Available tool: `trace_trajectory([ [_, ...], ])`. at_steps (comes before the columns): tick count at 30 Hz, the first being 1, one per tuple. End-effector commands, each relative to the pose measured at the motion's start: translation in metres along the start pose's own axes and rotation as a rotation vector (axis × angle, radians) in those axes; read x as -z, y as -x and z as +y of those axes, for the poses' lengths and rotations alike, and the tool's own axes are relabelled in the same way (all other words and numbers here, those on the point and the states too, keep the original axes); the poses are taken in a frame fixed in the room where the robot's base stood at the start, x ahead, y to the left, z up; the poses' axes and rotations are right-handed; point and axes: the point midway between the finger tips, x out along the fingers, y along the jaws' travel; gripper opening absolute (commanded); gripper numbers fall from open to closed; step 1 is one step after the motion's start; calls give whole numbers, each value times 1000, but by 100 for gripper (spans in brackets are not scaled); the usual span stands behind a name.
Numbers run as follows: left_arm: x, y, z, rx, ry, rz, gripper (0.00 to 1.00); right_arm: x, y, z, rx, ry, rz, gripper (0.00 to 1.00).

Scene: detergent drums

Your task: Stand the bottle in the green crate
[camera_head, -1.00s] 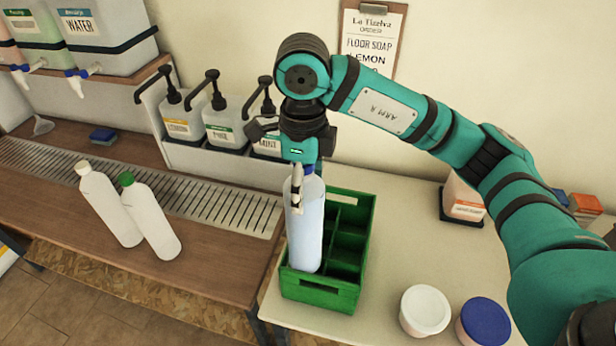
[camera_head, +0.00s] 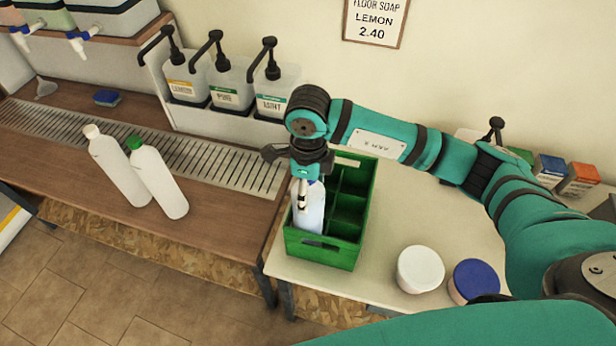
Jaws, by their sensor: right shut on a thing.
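The pale blue bottle (camera_head: 309,213) stands upright with its lower part inside the green crate (camera_head: 322,254), in a compartment at the crate's left front. The crate's front wall hides the bottle's base, so I cannot tell whether it touches the floor. My right gripper (camera_head: 303,190) points down and is shut on the bottle's top. The crate has several compartments; those I can see to the right of the bottle look empty. My left gripper is not in view.
A white-lidded tub (camera_head: 420,268) and a blue-lidded tub (camera_head: 474,279) are right of the crate. Pump dispensers (camera_head: 231,88) stand behind.

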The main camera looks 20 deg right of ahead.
Motion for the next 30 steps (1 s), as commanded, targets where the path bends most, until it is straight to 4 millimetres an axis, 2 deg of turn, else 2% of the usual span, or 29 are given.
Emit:
trace_trajectory([
  [9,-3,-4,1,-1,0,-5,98,-2,-1,-1,3,0,-7,9],
  [10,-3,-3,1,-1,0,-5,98,-1,-2,0,1,0,-3,69],
  [15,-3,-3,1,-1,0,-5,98,-1,-1,0,1,0,-2,90],
  [26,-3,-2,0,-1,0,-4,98,-1,3,-1,2,0,-4,90],
  [30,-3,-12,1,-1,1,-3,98,-2,23,-1,6,2,-9,90],
])
